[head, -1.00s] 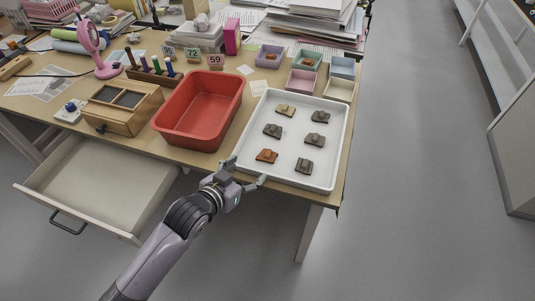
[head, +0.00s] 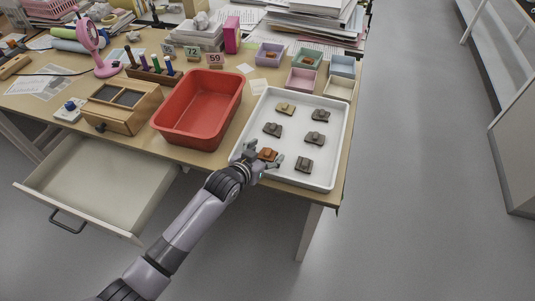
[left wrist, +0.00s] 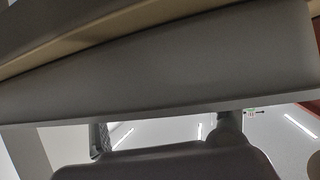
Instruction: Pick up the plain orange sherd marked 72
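The orange sherd (head: 267,154) lies at the front left of the white tray (head: 311,181), partly covered by my left gripper in the head view. No mark on it is legible. My left gripper (head: 265,158) is over the tray's front edge, at the sherd. Its fingers are spread, one to the left of the sherd and one to its right. I cannot tell whether they touch it. The left wrist view shows only large grey and tan surfaces and ceiling lights, with no sherd. My right gripper is not in view.
Several other sherds, grey-brown and one tan (head: 285,109), lie on the tray; a dark one (head: 304,165) is just right of my gripper. A red bin (head: 190,143) stands left of the tray. Number cards (head: 191,52) and small coloured boxes (head: 302,80) stand behind. A drawer (head: 95,190) is open.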

